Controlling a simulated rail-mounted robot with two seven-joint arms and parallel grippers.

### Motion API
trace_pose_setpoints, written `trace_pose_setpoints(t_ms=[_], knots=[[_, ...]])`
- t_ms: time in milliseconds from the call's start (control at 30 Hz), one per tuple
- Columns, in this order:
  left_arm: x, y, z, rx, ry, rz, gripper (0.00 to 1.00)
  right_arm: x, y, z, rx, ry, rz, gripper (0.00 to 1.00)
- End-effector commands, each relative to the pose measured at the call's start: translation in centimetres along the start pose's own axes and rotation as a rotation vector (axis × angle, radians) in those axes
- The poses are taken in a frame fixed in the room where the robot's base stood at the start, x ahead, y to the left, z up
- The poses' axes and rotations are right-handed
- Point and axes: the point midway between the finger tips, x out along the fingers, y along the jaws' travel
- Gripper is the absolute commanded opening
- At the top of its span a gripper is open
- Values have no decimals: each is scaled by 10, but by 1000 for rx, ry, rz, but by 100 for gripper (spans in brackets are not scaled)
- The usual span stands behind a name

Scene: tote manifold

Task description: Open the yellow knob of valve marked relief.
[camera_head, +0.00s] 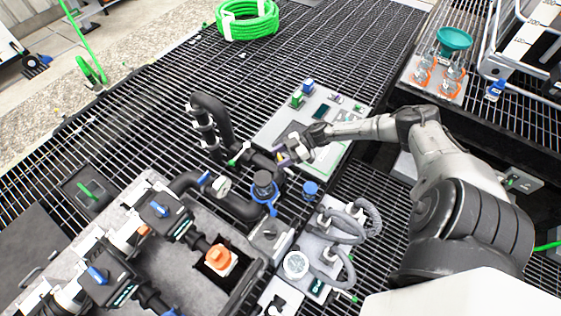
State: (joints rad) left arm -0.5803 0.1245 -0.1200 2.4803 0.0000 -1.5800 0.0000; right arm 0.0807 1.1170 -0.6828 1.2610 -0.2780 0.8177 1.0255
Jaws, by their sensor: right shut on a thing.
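My right gripper (286,157) reaches in from the right over the middle of the black pipework. My left gripper is not in view.
Grey hoses (345,226) curve below. Open grating (330,50) spreads at the back.

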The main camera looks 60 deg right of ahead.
Motion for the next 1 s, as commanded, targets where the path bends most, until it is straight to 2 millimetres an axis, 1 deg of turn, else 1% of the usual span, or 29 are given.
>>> trace_pose_setpoints(t_ms=[33,200,400,700,1000], knots=[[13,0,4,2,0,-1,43,2,3,5,-23,0,-39,25],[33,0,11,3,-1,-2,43,3,2,5,-81,0,-183,25],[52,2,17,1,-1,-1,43,2,2,4,-142,0,-332,25],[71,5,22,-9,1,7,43,2,1,2,-204,0,-489,25],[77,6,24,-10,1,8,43,1,0,1,-231,1,-557,25]])
